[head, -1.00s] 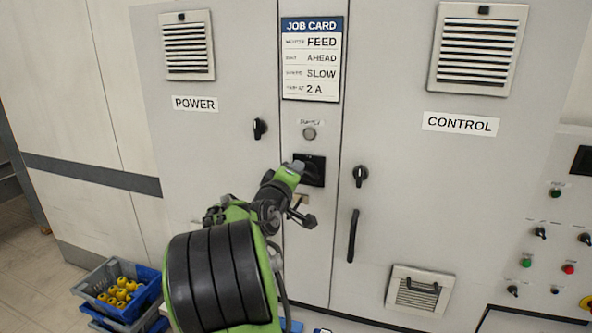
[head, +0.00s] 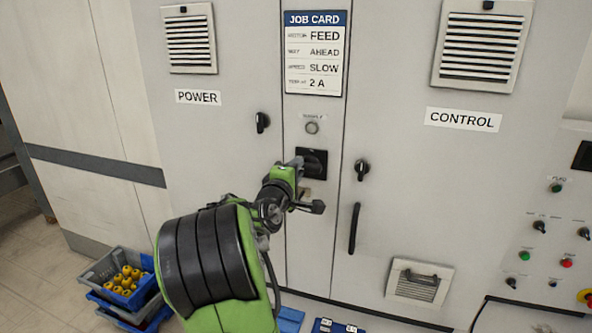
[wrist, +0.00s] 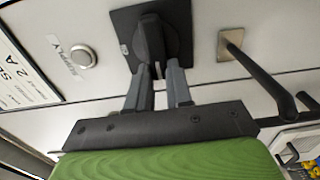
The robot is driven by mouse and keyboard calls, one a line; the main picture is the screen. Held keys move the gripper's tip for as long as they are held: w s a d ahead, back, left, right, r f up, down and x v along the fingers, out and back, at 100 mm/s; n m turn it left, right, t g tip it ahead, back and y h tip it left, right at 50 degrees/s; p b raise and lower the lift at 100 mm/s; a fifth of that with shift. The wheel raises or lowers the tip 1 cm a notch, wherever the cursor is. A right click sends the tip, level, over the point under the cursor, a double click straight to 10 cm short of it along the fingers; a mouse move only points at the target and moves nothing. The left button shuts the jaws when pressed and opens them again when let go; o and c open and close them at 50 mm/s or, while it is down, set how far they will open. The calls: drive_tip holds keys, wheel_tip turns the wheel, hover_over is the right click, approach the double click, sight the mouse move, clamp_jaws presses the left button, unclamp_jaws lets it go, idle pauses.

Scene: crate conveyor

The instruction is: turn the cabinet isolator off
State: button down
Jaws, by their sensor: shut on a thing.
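The cabinet isolator is a black rotary handle on a square black plate (head: 318,158), in the narrow middle panel below the job card. In the wrist view its dark handle (wrist: 150,40) stands out from the plate. My gripper (wrist: 159,72) has its two grey fingers at the near end of this handle, shut on it. In the head view my gripper (head: 298,166) reaches the plate from the left and hides part of the handle. The exact handle angle is hard to read in the head view.
A round supply button or lamp (head: 312,128) sits above the isolator. Black door knobs (head: 262,122) (head: 361,169) flank it, with a long door handle (head: 354,228) at lower right. Stacked crates (head: 118,285) with yellow parts stand on the floor at left.

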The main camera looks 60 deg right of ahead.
drive_tip(key=c, duration=1)
unclamp_jaws()
drive_tip(key=a+b, duration=0.1)
drive_tip(key=a, duration=0.4)
drive_tip(key=s+a, duration=0.1)
drive_tip(key=a, duration=0.4)
drive_tip(key=s+a+b, duration=0.1)
drive_tip(key=a, duration=0.4)
drive_tip(key=shift+s+a+b, duration=0.25)
drive_tip(key=shift+a+b, duration=0.05)
drive_tip(key=shift+f, duration=0.1)
